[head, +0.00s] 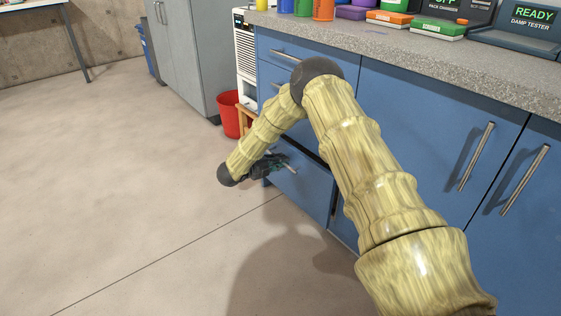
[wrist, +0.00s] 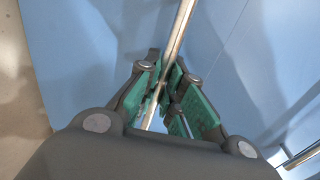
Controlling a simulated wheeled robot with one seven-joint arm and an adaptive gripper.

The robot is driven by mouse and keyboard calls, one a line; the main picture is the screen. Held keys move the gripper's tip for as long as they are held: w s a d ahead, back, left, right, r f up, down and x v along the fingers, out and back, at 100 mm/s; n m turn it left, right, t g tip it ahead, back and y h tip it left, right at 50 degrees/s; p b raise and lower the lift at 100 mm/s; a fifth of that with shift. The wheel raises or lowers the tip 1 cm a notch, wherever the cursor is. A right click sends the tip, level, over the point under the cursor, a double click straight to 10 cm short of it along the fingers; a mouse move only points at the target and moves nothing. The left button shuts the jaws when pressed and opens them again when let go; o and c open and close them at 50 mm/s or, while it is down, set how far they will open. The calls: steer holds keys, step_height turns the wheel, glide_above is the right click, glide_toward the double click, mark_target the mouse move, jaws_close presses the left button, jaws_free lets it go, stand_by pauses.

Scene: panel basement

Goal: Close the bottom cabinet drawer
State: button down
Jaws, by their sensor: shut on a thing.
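The bottom drawer (head: 308,190) is the lowest blue front at the left end of the cabinet. A dark gap shows along its top edge, and it stands a little out from the cabinet. My gripper (head: 279,161) is at the drawer's front, partly hidden below my arm. In the wrist view my gripper (wrist: 165,88) has its green-padded fingers shut around the metal bar handle (wrist: 182,28). The blue drawer face (wrist: 90,50) lies close behind the handle.
A red bucket (head: 231,115) and a wooden stool or frame (head: 245,118) stand just left of the drawers. Cabinet doors with long handles (head: 476,157) are at right. The speckled worktop (head: 400,52) holds coloured boxes. The concrete floor (head: 120,180) at left is clear.

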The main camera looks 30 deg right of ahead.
mark_target(289, 156)
steer(key=shift+r+p+x, duration=0.25)
steer(key=shift+p+x, duration=0.05)
steer(key=shift+x, duration=0.8)
steer(key=shift+r+p+x, duration=0.25)
steer(key=shift+x, duration=0.85)
steer(key=c, duration=1.5)
jaws_free()
steer(key=shift+d+f, duration=0.1)
steer(key=shift+d, duration=0.1)
steer(key=shift+a, duration=0.1)
steer(key=shift+a, duration=0.1)
steer(key=v, duration=1.1)
steer(key=shift+a, duration=0.35)
